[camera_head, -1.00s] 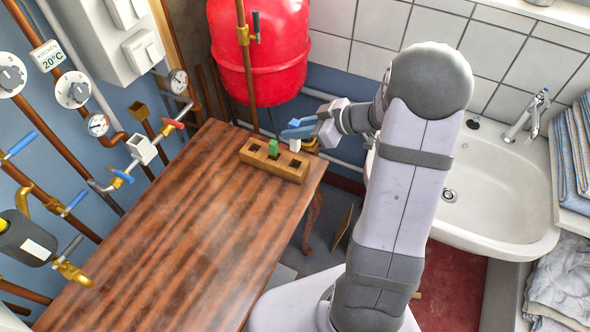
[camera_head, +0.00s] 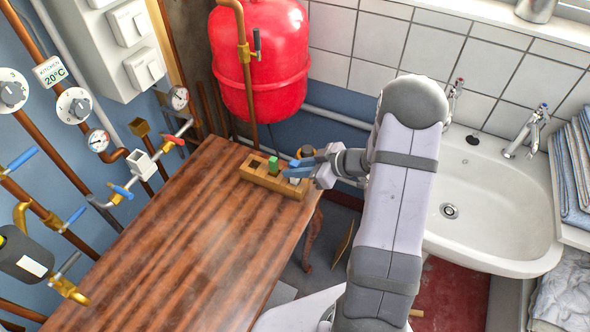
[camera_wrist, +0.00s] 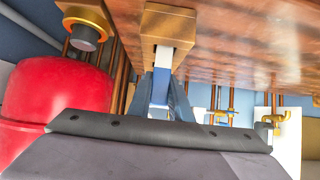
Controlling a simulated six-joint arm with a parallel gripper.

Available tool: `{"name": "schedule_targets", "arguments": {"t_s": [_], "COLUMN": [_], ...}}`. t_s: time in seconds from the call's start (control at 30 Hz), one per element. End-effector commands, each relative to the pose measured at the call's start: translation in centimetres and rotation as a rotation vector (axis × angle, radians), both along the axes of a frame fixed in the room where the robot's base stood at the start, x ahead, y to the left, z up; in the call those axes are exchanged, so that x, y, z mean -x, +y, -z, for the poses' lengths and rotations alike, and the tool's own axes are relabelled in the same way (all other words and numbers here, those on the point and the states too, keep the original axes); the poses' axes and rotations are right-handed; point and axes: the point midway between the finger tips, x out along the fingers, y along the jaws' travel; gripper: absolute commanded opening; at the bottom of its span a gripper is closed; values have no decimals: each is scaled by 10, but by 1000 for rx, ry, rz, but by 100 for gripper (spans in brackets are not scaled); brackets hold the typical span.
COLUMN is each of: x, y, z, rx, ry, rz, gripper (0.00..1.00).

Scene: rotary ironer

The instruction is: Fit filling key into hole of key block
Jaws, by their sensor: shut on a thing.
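The key block (camera_head: 262,179) is a long wooden block with holes at the right end of the table. A green key (camera_head: 274,165) stands in its middle hole and the left hole is dark and empty.
The wooden table (camera_head: 170,240) is bare in front of the block. A red tank (camera_head: 258,60) and a copper pipe stand behind it. A sink (camera_head: 490,215) is at the right; pipes and valves line the left wall.

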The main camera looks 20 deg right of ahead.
Motion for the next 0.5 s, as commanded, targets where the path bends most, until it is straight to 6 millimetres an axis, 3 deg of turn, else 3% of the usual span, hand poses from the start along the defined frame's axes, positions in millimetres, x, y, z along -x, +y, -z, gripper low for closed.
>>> {"name": "schedule_targets", "arguments": {"t_s": [0.5], "x": [0], "y": [0], "z": [10], "rx": [0], "ry": [-2], "rz": [0], "gripper": [0]}}
